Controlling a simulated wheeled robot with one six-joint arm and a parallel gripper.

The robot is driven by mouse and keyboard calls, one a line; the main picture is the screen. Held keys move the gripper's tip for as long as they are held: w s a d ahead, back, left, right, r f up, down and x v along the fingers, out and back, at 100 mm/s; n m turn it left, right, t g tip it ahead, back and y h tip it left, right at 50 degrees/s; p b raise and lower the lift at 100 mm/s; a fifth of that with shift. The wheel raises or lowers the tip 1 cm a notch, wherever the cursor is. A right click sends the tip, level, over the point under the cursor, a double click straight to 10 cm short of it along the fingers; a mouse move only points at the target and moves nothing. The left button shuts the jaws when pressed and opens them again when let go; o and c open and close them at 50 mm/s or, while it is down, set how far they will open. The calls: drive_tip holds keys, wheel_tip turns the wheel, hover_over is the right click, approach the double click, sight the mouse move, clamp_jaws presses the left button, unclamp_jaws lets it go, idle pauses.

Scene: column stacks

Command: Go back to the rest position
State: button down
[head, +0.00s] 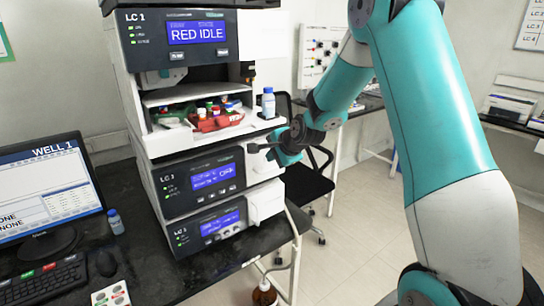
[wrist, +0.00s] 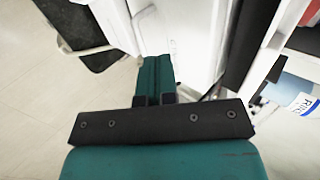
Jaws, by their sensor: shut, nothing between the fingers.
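My gripper (head: 256,147) is at the right side of the instrument stack in the head view, level with the lower part of the open shelf. Its fingers also show in the wrist view (wrist: 153,80), pressed together and empty. They point toward the white side of the stack (wrist: 185,40). I cannot tell whether they touch it. My teal and white arm reaches in from the right side of the head view.
The LC 1 stack (head: 205,185) stands on a black bench (head: 165,275). A red tray (head: 217,122) with vials sits on its shelf, and a white bottle with a blue cap (head: 268,104) stands close above my gripper. A monitor (head: 50,190) is left; a black chair (head: 310,180) is behind.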

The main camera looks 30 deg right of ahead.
drive_tip(key=shift+p+v, duration=0.3)
drive_tip(key=shift+v, duration=1.2)
drive_tip(key=s+a+r+n+g+y, duration=0.25)
drive_tip(key=s+a+n, duration=0.3)
drive_tip(key=a, duration=0.35)
drive_tip(key=s+a+r+n+g+y, duration=0.1)
drive_tip(key=s+a+r+n, duration=0.4)
drive_tip(key=a, duration=0.4)
drive_tip(key=s+a+n+g, duration=0.3)
drive_tip(key=s+n, duration=0.4)
drive_tip(key=s, duration=0.4)
drive_tip(key=s+a+r+n+g, duration=0.1)
drive_tip(key=s+a+n+g, duration=0.2)
drive_tip(key=s+n, duration=0.4)
drive_tip(key=s+a, duration=0.1)
drive_tip(key=s, duration=0.4)
drive_tip(key=shift+a+r, duration=0.2)
drive_tip(key=shift+r, duration=0.1)
